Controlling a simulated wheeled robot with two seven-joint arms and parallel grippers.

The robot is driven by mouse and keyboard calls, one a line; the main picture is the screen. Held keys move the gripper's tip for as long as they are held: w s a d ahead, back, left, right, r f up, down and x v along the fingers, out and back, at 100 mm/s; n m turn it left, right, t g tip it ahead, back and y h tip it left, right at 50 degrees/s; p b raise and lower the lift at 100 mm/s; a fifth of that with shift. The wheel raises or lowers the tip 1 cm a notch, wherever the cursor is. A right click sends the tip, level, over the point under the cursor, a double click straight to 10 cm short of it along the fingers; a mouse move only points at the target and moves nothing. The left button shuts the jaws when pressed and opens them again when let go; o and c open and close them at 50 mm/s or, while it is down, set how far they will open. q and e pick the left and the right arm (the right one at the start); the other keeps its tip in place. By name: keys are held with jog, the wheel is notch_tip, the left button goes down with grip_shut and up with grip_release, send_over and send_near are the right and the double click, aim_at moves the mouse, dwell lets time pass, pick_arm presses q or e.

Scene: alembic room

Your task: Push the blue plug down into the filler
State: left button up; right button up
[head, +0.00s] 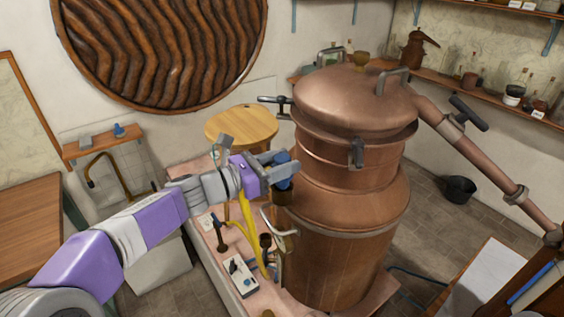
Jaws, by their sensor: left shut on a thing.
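A large copper still (345,235) stands on a pinkish plinth (225,270) right of the middle. My left gripper (284,168) reaches in from the left and is shut on the blue plug (283,158) at the still's left side. The plug's top shows between the fingers. Directly below it is a dark cup-like filler (283,196) on the still's flank. I cannot tell how deep the plug sits in it, as the fingers cover the join. My right gripper is not in view.
A round wooden stool (242,124) stands behind my left gripper. A small control box (240,275) and yellow hose (249,222) are on the plinth below my arm. A copper pipe (485,168) slopes down to the right. A black bucket (460,189) stands on the floor.

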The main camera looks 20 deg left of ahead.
pick_arm(q)
jog(key=shift+f+b, duration=1.35)
jog(key=shift+f, duration=0.05)
dwell(2.6)
jog(key=o, duration=1.2)
jog(key=v, duration=0.7)
jog(key=shift+s+a, duration=0.2)
jog(key=shift+s, duration=0.05)
